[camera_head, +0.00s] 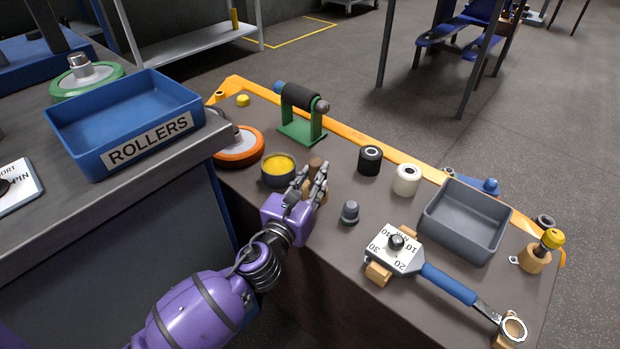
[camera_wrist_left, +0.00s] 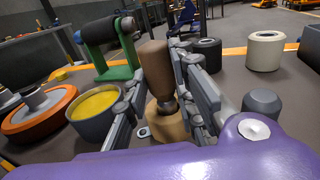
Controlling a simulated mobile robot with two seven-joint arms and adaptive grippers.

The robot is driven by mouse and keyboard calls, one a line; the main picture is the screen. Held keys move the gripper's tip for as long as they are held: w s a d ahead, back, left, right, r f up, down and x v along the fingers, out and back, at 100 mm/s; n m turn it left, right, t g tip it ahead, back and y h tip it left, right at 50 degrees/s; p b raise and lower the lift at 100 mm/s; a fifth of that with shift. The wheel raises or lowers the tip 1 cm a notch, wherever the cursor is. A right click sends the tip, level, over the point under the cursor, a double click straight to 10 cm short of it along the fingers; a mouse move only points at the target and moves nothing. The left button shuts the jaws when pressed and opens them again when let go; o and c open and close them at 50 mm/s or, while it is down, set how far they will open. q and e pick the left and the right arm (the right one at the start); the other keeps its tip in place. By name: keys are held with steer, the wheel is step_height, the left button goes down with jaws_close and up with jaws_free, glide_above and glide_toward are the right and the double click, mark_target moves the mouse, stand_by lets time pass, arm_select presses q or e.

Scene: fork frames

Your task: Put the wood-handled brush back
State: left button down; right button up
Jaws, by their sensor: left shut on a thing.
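The wood-handled brush (camera_wrist_left: 155,62) stands nearly upright, tilted slightly, between the fingers of my left gripper (camera_wrist_left: 165,85). Its brown handle points up and a dark collar shows lower down. Below it is a round light-wood block (camera_wrist_left: 168,122) on the bench; I cannot tell whether the brush's lower end sits in it or just above it. In the head view my left gripper (camera_head: 306,186) is shut on the brush, with the handle top (camera_head: 315,164) showing between the fingers. My right gripper is in neither view.
A pot of yellow paste (camera_head: 278,168) stands close left of the gripper. A green roller stand (camera_head: 300,128) is behind it. A black roller (camera_head: 369,160), a white roller (camera_head: 406,180) and a grey cap (camera_head: 349,213) stand to the right. A grey tray (camera_head: 465,222) and torque wrench (camera_head: 447,283) lie farther right.

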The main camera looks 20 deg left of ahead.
arm_select(q)
steer(key=shift+f, duration=0.15)
steer(key=c, duration=1.5)
jaws_free()
steer(key=shift+o, duration=0.2)
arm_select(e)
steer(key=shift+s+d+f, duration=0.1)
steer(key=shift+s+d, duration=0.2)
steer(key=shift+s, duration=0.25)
